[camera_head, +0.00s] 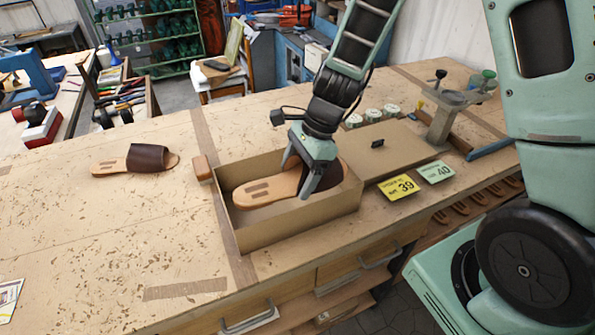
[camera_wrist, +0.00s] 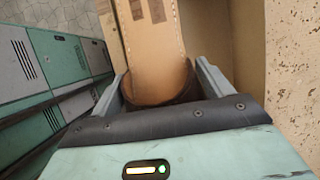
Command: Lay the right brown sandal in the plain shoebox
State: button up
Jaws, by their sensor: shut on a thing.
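The plain shoebox (camera_head: 300,222) is an open brown cardboard box on the workbench. In the wrist view the sandal's tan sole (camera_wrist: 153,45) runs up between the fingers, and the dark strap is mostly hidden by my gripper (camera_wrist: 160,85). Whether the sole touches the box floor I cannot tell. Another brown sandal (camera_head: 138,160) lies on the bench at the left.
A flat brown box or lid (camera_head: 392,150) lies right of the shoebox, with yellow (camera_head: 398,187) and green (camera_head: 436,172) size cards near it. Several pale round tins (camera_head: 373,116) stand behind. A small brown block (camera_head: 202,168) sits by the box's left corner.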

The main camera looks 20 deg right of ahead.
jog(key=shift+f+b, duration=0.5)
jog(key=shift+f, duration=0.1)
jog(key=o, duration=1.2)
jog(key=shift+r, duration=0.15)
